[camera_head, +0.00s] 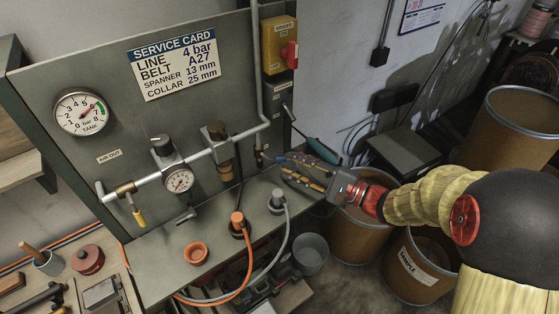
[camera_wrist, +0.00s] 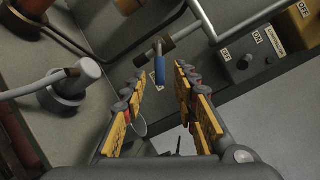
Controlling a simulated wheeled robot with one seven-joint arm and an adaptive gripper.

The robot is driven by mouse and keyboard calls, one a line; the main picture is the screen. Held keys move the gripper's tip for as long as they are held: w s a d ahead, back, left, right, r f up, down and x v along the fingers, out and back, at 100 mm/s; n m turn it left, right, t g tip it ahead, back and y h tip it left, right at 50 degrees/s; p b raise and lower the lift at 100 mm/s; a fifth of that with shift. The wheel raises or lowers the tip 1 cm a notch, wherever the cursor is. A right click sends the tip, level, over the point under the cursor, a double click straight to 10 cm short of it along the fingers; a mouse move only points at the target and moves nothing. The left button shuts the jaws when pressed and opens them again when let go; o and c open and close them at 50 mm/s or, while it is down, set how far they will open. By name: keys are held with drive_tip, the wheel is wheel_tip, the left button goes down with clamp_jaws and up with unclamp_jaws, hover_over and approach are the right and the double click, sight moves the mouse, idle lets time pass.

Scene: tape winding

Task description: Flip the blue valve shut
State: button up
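The blue valve handle (camera_wrist: 160,70) hangs from a brass-coloured fitting (camera_wrist: 154,50) on a grey pipe in the wrist view. It lies between the lines of my two fingers, near their tips. Whether it is inside the grip or just beyond cannot be told. My gripper (camera_wrist: 158,80) is open, its yellow-padded fingers apart and not visibly touching the handle. In the head view my gripper (camera_head: 281,167) reaches in from the right, beside the lower end of the vertical pipe (camera_head: 261,80). The blue handle is small and hard to make out there.
The grey panel carries a tank gauge (camera_head: 81,112), a horizontal pipe with a yellow-handled valve (camera_head: 138,214), and a yellow switch box (camera_head: 280,45). A grey plug (camera_head: 278,199) and orange plug (camera_head: 238,220) stand on the ledge below. Brown drums (camera_head: 410,265) stand at right.

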sight(283, 161)
drive_tip(key=shift+b+x, duration=0.3)
drive_tip(key=shift+x, duration=2.05)
drive_tip(key=c, duration=0.3)
drive_tip(key=c, duration=0.4)
clamp_jaws()
